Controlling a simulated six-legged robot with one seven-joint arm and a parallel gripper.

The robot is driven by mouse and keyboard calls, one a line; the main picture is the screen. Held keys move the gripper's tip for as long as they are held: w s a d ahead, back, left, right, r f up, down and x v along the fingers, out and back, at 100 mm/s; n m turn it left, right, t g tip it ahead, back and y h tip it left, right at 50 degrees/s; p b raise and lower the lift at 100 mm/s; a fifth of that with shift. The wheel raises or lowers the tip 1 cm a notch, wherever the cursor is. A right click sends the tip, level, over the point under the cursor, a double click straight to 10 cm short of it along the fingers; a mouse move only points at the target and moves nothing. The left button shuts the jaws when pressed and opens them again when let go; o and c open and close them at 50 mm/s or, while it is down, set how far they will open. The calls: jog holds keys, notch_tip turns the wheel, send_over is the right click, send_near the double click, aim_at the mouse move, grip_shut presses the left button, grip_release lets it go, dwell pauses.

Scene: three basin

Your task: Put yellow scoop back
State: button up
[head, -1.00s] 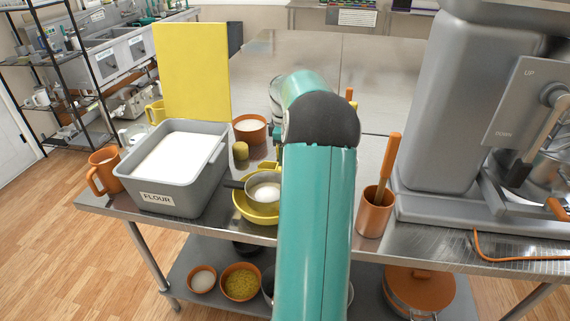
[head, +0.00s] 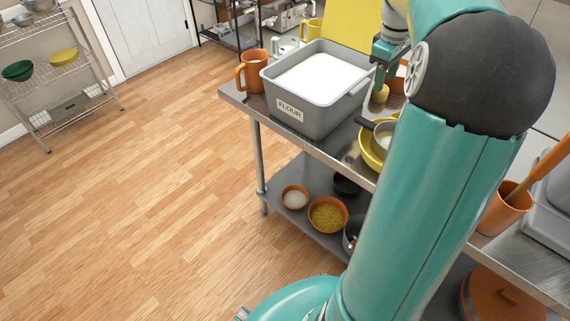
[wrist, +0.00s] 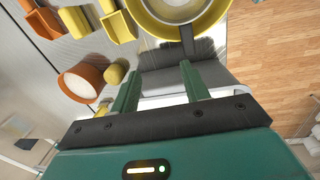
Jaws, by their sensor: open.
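In the wrist view, two yellow scoops (wrist: 117,20) (wrist: 76,20) lie in a row at the upper left. An orange scoop (wrist: 41,18) lies beside them. My gripper (wrist: 160,68) is open with nothing between its fingers. In the head view the scoops are not visible; my arm covers much of the table there. I cannot tell which yellow scoop the task means.
A yellow bowl (head: 368,154) with a dark-handled pan in it sits right of the bin. An orange bowl (wrist: 82,82) and yellow cylinder (wrist: 115,74) stand near the fingers. An orange mug (head: 251,73) and yellow board (head: 350,22) flank the bin. The left floor is clear.

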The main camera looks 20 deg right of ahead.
jog(key=s+a+r+m+t, duration=0.1)
jog(key=a+r+t, duration=0.15)
jog(key=a, duration=1.25)
jog(key=s+a+f+m+t, duration=0.1)
jog(key=s+a+f, duration=0.1)
jog(key=s+a, duration=0.5)
jog(key=s+a+f+m+t+y, duration=0.1)
jog(key=s+a+m, duration=0.1)
jog(key=s+a, duration=0.5)
jog(key=a, duration=0.6)
jog(key=shift+f+t, duration=0.35)
jog(key=shift+a, duration=0.1)
jog(key=shift+c, duration=0.3)
jog(key=shift+c, duration=0.8)
